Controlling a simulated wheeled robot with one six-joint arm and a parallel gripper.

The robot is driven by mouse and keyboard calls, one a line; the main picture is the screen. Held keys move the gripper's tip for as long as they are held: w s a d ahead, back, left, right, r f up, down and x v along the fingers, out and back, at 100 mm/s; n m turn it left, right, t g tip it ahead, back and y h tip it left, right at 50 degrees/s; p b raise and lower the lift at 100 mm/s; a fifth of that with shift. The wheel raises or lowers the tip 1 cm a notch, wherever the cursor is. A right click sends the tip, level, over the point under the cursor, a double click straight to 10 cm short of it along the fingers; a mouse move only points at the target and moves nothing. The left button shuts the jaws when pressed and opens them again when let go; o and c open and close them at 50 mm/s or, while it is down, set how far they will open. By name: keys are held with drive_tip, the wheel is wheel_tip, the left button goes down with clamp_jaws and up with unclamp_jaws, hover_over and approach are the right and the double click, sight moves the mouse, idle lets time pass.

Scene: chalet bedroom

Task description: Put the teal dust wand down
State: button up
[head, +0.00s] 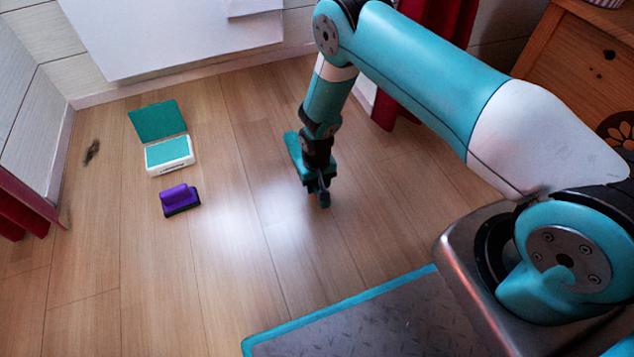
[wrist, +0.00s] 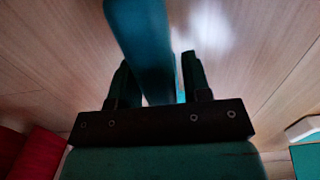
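The teal dust wand (wrist: 140,45) lies between the two fingers of my gripper (wrist: 158,85) in the wrist view and runs away from them toward the top edge. The fingers sit close along both its sides, and my gripper appears shut on it. In the head view my gripper (head: 322,195) points down, low over the wooden floor, and part of the teal wand (head: 294,150) shows to its left. The wand's far end is out of the wrist view. I cannot tell whether the wand touches the floor.
An open box with a teal lid and white base (head: 170,160) stands on the floor at left. A purple brush-like block (head: 180,200) lies in front of it. A dark dust patch (head: 92,151) is near the left wall. A wooden cabinet (head: 560,60) stands at right. Floor between is clear.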

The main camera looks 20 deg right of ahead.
drive_tip(key=shift+o, duration=0.9)
drive_tip(key=shift+r, duration=0.1)
drive_tip(key=s+a+r+n+y+p, duration=0.1)
drive_tip(key=a+r+p, duration=0.15)
drive_tip(key=r, duration=1.05)
drive_tip(key=s+a+r+n+p, duration=0.1)
drive_tip(key=r+p, duration=0.2)
drive_tip(key=r, duration=0.9)
drive_tip(key=s+a+r+y+p, duration=0.1)
drive_tip(key=s+r+p, duration=0.15)
drive_tip(key=r, duration=1.05)
drive_tip(key=s+r+n+y, duration=0.1)
drive_tip(key=s+r+n, duration=0.1)
drive_tip(key=s+r, duration=0.6)
drive_tip(key=s+r+n+y, duration=0.1)
drive_tip(key=s+r+n, duration=0.2)
drive_tip(key=s+r, duration=0.6)
drive_tip(key=s, duration=0.4)
drive_tip(key=shift+s, duration=0.25)
